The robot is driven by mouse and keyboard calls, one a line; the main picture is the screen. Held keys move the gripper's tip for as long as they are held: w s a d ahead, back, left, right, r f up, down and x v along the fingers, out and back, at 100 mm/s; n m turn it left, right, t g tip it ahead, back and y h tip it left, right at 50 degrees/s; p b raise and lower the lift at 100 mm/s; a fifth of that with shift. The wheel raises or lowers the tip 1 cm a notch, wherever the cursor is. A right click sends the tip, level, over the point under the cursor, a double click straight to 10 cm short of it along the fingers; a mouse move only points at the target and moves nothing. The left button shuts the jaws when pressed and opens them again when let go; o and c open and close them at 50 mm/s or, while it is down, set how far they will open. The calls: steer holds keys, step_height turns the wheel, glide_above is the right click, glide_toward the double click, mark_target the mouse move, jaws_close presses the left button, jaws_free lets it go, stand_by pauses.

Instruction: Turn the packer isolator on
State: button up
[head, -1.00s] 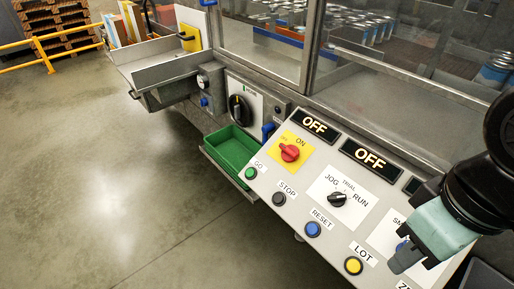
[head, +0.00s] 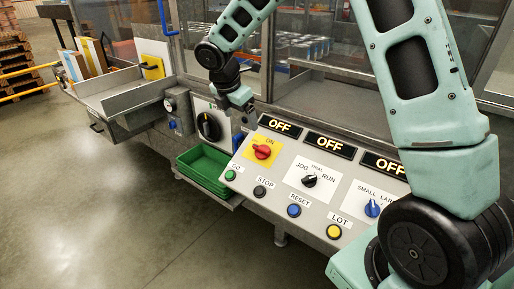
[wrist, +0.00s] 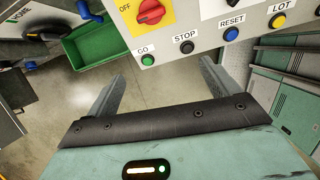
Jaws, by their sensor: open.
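A red rotary knob (head: 262,152) on a yellow plate marked ON sits on the sloped control panel (head: 275,180). It also shows in the wrist view (wrist: 150,14), where the plate reads OFF at left. A large black rotary switch (head: 208,126) on a white plate is left of the panel, and shows partly in the wrist view (wrist: 30,15). I cannot tell which is the packer isolator. My gripper (head: 247,116) is over the panel's upper left corner, near the red knob and apart from it. In the wrist view its fingers (wrist: 160,85) are spread and empty.
Displays along the panel's top read OFF (head: 279,126). A JOG/TRIAL/RUN selector (head: 309,181), a blue size selector (head: 372,208) and several push buttons share the panel. A green tray (head: 203,168) juts out at its left. A glass guard (head: 290,40) stands behind. The floor in front is clear.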

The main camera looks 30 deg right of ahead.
steer(key=n, duration=0.1)
glide_toward(261, 147)
steer(key=shift+h, duration=0.4)
steer(key=x, duration=0.3)
steer(key=p+x, duration=0.1)
steer(key=x, duration=0.1)
steer(key=p+x, duration=0.1)
steer(key=x, duration=0.2)
steer(key=shift+w+a+f, duration=0.1)
steer(key=shift+a+f, duration=0.05)
steer(key=shift+f, duration=0.25)
steer(key=c, duration=1)
